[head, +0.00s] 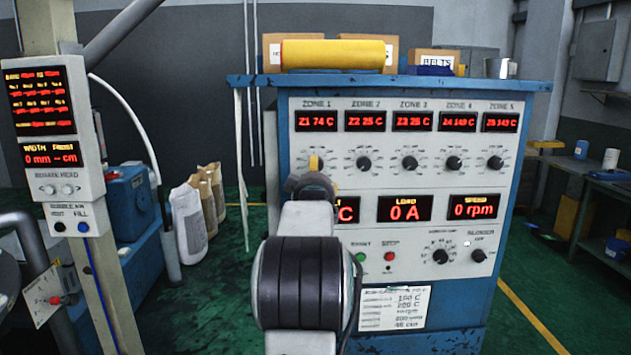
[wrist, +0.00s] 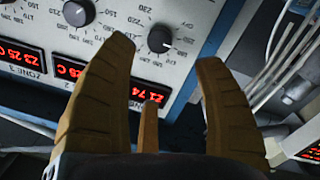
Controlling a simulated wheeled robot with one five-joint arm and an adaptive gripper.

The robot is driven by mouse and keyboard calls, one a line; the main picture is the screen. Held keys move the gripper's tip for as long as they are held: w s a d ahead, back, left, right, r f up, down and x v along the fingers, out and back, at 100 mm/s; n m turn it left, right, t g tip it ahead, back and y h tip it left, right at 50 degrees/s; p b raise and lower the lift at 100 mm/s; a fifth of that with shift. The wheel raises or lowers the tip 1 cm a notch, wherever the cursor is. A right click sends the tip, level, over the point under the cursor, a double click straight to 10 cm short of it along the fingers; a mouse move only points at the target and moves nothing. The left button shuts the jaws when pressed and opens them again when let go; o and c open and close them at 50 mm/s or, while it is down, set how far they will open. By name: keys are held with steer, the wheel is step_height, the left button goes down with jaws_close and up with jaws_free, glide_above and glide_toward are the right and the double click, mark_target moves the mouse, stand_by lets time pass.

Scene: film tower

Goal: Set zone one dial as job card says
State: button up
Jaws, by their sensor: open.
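The zone 1 dial (wrist: 160,39) is a black knob with a white mark on a printed scale, upside down in the wrist view. My gripper (wrist: 165,52) is open, its yellow-brown fingers on either side of the dial in the picture; I cannot tell whether they touch it. In the head view my gripper (head: 316,163) is at the zone 1 dial, which it and my arm hide. The zone 1 display (head: 325,121) reads Z1 74 C. The job card (head: 393,308) is a white sheet low on the cabinet, its lines too small to read surely.
The zone 2 dial (head: 364,163) is just to the right, with more zone dials beyond. Below are a load display (head: 404,208) and a speed display (head: 474,206). A post with a red-lit panel (head: 45,105) stands left. A yellow roll (head: 333,54) lies on the cabinet top.

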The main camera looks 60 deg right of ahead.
steer(key=shift+s+a, duration=0.2)
steer(key=shift+a, duration=0.15)
steer(key=w+d+n+p, duration=0.4)
steer(key=w+d+p, duration=0.2)
steer(key=d+p, duration=0.3)
steer(key=shift+d+r+p, duration=0.15)
steer(key=shift+d+p, duration=0.25)
steer(key=shift+d, duration=0.25)
stand_by(0.5)
steer(key=c, duration=1.2)
